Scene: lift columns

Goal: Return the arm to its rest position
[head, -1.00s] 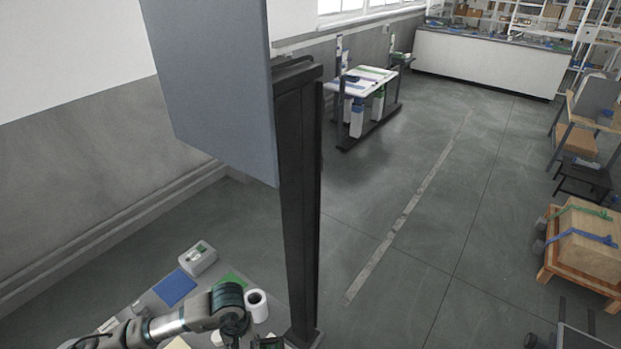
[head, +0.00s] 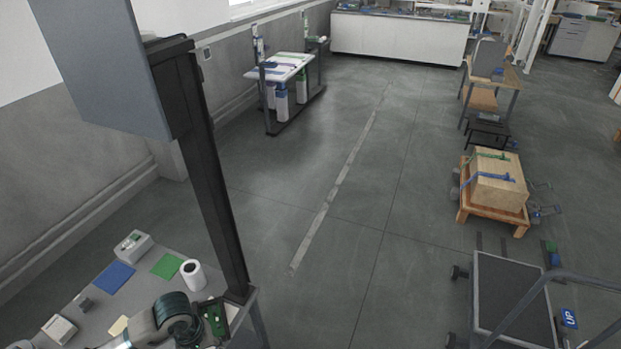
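Part of my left arm shows at the bottom left of the head view, grey with a dark ribbed joint, over a grey work table (head: 93,322). The arm bends downward at that joint. No fingertips of my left gripper can be made out; the lower end is cut off or hidden. My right arm and gripper are not in view.
On the table are a blue mat (head: 114,277), a green mat (head: 168,265), a white roll (head: 193,274), a grey-white device (head: 131,249) and a green board (head: 214,318). A dark post (head: 212,170) carries a grey panel (head: 97,60). A cart (head: 510,300) stands right; mid-floor is clear.

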